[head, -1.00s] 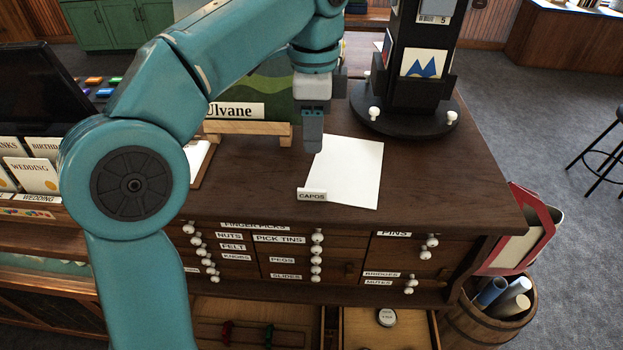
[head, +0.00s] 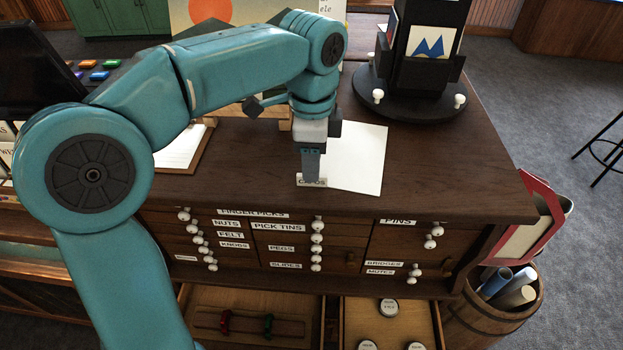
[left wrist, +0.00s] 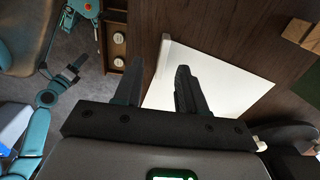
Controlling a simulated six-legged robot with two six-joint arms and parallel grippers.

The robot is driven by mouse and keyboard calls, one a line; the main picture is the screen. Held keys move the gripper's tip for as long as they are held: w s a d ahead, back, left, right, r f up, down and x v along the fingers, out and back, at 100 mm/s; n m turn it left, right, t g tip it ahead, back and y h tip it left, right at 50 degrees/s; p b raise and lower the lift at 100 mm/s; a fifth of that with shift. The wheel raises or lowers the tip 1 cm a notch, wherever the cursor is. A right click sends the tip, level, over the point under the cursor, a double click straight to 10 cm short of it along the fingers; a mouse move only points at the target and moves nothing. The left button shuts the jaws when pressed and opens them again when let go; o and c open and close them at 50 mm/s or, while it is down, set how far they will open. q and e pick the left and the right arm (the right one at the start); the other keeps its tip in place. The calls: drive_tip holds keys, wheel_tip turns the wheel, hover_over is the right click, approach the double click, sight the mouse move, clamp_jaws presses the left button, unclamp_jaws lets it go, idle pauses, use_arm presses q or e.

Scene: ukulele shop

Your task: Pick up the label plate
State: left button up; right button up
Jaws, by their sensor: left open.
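The label plate (head: 312,183), a small white plate reading CAPOS, stands at the front left edge of a white sheet on the dark cabinet top. It also shows edge-on as a thin white strip in the left wrist view (left wrist: 166,48). My left gripper (head: 311,178) points down at the plate and partly covers it in the head view. In the left wrist view its two dark fingers (left wrist: 157,68) are apart, with the plate showing in the gap, nearer the right finger. Contact cannot be made out.
The white sheet (head: 357,160) lies behind the plate. A black display stand (head: 420,80) is at the back right. A clipboard (head: 183,150) lies to the left. Labelled drawers with white knobs (head: 317,239) face the front, lower ones open.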

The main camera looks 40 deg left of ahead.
use_arm(q)
drive_tip(key=f, duration=0.3)
drive_tip(key=shift+w+d, duration=0.1)
drive_tip(key=shift+w, duration=0.1)
drive_tip(key=shift+f, duration=0.5)
clamp_jaws()
drive_tip(key=shift+r, duration=0.1)
